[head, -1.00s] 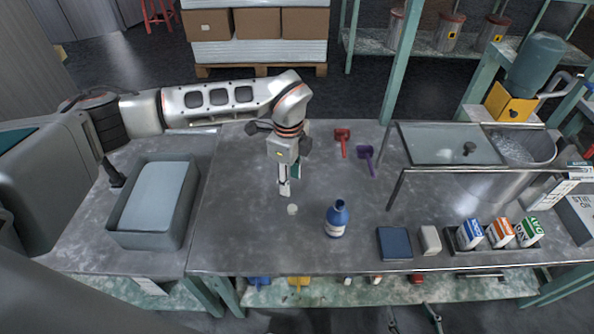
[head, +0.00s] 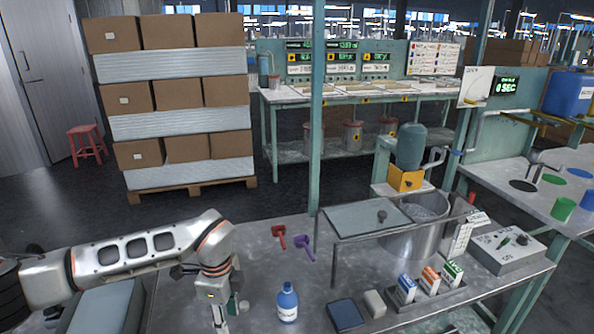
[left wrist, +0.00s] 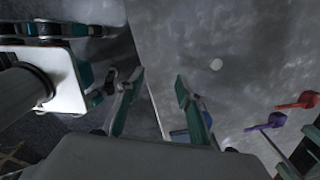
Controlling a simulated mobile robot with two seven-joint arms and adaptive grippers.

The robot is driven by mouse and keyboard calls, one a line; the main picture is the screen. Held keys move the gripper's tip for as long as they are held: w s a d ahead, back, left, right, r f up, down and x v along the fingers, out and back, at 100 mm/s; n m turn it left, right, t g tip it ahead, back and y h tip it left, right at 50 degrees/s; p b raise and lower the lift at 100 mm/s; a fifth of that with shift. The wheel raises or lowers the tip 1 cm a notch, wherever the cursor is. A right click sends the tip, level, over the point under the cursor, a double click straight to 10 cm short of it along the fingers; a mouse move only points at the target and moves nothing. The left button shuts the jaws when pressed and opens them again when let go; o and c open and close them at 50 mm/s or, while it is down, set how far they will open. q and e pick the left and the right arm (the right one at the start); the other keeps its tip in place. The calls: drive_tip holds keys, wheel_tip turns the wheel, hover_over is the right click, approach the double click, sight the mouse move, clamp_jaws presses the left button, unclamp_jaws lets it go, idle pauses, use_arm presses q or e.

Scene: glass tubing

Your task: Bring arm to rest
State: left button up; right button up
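My left arm comes in from the left in the head view. Its gripper (head: 219,318) points down over the bench (head: 180,300), low in the frame and left of the blue bottle (head: 287,303). In the left wrist view its two fingers (left wrist: 158,98) stand apart with nothing between them, so it is open and empty. My right gripper is in neither view.
A red scoop (head: 279,236) and a purple scoop (head: 301,248) lie behind the bottle. A glass-topped stand (head: 367,216) and a metal pot (head: 417,238) are to the right. Small cartons (head: 429,280) stand at the front right. A grey bin (head: 108,306) is below my left arm.

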use_arm(q)
drive_tip(key=s+d+m+g+h, duration=0.2)
drive_tip(key=s+d+m+h, duration=0.15)
drive_tip(key=s+d, duration=0.5)
drive_tip(key=s+d+m+g+h, duration=0.2)
drive_tip(key=s+d+h, duration=0.35)
drive_tip(key=d, duration=0.65)
drive_tip(key=s+d+r+n+t+h, duration=0.1)
drive_tip(key=s+d+r+t+h, duration=0.15)
drive_tip(key=d+r+h, duration=0.65)
drive_tip(key=w+a+r+n+t+h, duration=0.1)
drive_tip(key=w+a+r+n+t, duration=0.2)
drive_tip(key=w+a+n+t, duration=0.6)
drive_tip(key=a+f+n+t+y, duration=0.7)
drive_tip(key=a+f+t+y, duration=0.1)
drive_tip(key=a+f, duration=0.1)
drive_tip(key=s+a+f+n+g+y, duration=0.2)
drive_tip(key=s+a+f+y, duration=0.2)
drive_tip(key=f, duration=0.6)
drive_tip(key=s+a+f+n+g+y, duration=0.1)
drive_tip(key=s+a+f+g+y, duration=0.2)
drive_tip(key=s+a+f, duration=0.6)
drive_tip(key=shift+a+f+n+y, duration=0.35)
drive_tip(key=shift+a+f+y, duration=0.4)
drive_tip(key=shift+a, duration=0.4)
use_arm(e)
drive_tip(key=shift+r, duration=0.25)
